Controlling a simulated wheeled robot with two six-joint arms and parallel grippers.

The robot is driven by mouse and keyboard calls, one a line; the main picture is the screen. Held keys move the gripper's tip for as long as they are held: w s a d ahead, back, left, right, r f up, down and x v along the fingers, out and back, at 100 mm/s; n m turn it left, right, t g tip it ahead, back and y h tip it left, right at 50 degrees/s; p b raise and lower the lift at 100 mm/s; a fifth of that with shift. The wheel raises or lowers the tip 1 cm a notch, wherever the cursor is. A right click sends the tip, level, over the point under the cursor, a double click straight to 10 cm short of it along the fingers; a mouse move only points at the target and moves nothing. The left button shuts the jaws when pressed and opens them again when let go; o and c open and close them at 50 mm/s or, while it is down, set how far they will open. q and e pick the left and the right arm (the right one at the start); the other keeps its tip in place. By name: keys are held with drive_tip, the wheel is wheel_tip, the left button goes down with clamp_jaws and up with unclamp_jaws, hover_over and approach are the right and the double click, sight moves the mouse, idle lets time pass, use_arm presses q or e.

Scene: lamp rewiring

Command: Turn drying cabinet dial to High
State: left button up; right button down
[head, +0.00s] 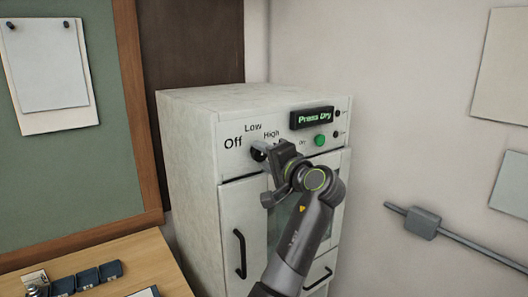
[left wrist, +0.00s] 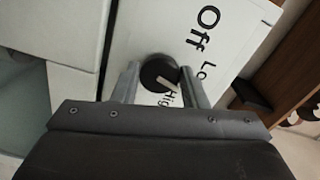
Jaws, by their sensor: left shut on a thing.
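The drying cabinet (head: 190,150) is white and stands in the corner. Its dark round dial (head: 258,152) sits on the front panel among the printed words Off, Low and High. My left gripper (head: 266,156) is at the dial and partly covers it in the head view. In the left wrist view, the gripper's two fingers (left wrist: 160,84) stand on either side of the dial (left wrist: 155,70), shut on it. A pale mark shows on the dial's side near the word High. The display (head: 312,117) reads "Press Dry" in green letters. My right gripper is not in view.
A green button (head: 320,140) sits right of the dial, below the display. The cabinet door below has a black handle (head: 240,254). A green board (head: 95,160) hangs at left above a wooden desk (head: 130,262). A grey rail (head: 455,237) runs along the right wall.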

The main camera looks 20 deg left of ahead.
use_arm(q)
drive_tip(key=m+p, duration=0.1)
drive_tip(key=m, duration=0.1)
drive_tip(key=m+p, duration=0.2)
drive_tip(key=m, duration=0.1)
drive_tip(key=shift+r+m+p, duration=0.25)
drive_tip(key=shift+m+p, duration=0.05)
drive_tip(key=shift+f+m+p, duration=0.1)
drive_tip(key=shift+m+p, duration=0.5)
drive_tip(key=shift+m, duration=1.3)
drive_tip(key=o, duration=1)
drive_tip(key=shift+c, duration=0.2)
drive_tip(key=shift+d+f, duration=0.1)
drive_tip(key=b+v, duration=1.7)
drive_tip(key=b, duration=0.6)
drive_tip(key=shift+b, duration=0.35)
